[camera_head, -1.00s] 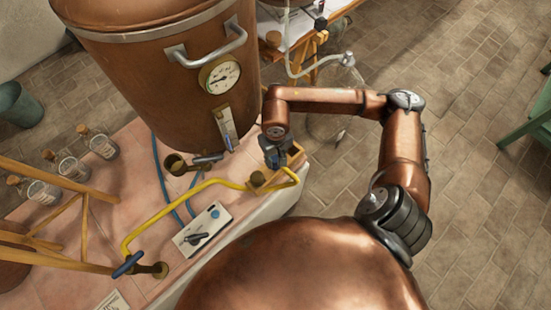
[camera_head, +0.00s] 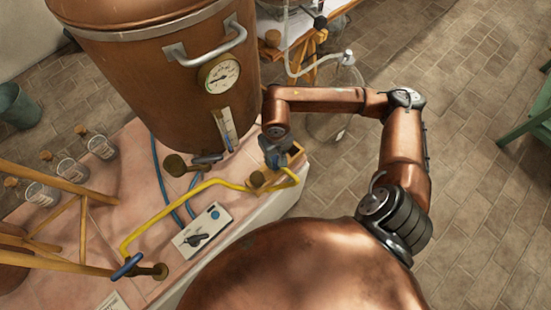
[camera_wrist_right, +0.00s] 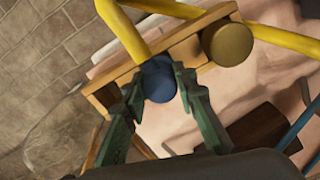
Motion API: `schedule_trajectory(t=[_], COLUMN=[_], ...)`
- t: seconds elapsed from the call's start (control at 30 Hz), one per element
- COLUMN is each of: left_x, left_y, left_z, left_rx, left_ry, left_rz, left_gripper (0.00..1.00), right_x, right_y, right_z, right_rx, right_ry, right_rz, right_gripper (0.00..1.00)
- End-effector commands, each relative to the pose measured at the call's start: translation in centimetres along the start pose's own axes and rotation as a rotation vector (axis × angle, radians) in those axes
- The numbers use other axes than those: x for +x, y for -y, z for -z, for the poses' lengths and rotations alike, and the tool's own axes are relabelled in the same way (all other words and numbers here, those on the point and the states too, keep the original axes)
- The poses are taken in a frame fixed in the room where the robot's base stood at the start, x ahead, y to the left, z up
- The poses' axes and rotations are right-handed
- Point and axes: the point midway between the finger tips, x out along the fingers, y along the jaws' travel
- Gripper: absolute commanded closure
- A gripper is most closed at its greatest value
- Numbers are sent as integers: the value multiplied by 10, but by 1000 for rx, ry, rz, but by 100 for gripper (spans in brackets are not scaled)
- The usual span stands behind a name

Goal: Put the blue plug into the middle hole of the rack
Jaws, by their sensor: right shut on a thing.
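The wooden rack (camera_wrist_right: 107,92) lies under my right gripper (camera_wrist_right: 157,82) in the right wrist view; its pale end (camera_head: 296,152) shows in the head view. The gripper's green fingers are shut on the blue plug (camera_wrist_right: 158,80), one on each side. The plug's round top faces the camera and overlaps the rack; its lower end is hidden, so I cannot tell whether it is in a hole. A brass-coloured round plug (camera_wrist_right: 228,43) stands in the rack beside it. The rack's middle hole is not visible. My left gripper is out of view.
A yellow pipe (camera_head: 205,184) runs across the bench and passes close to the rack. A large copper vessel (camera_head: 165,90) stands behind. A switch box (camera_head: 202,229) and several corked jars (camera_head: 72,170) are on the pink tiled bench.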

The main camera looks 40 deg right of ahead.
Motion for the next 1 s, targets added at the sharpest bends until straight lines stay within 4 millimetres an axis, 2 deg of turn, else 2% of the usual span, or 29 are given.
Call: schedule_trajectory(t=[0.63, 0.67, 0.93, 1.0], left_x=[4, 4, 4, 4], left_y=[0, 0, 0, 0], left_z=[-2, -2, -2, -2], left_rx=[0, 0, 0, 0], left_ry=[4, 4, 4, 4], left_rz=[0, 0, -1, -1], left_gripper=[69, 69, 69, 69], right_x=[4, 4, 4, 4], right_y=[0, 0, 0, 0], right_z=[0, 0, 0, 0], right_rx=[0, 0, 0, 0], right_ry=[0, 0, 0, 0], right_rz=[0, 0, 0, 0], right_gripper=[99, 72, 54, 54])
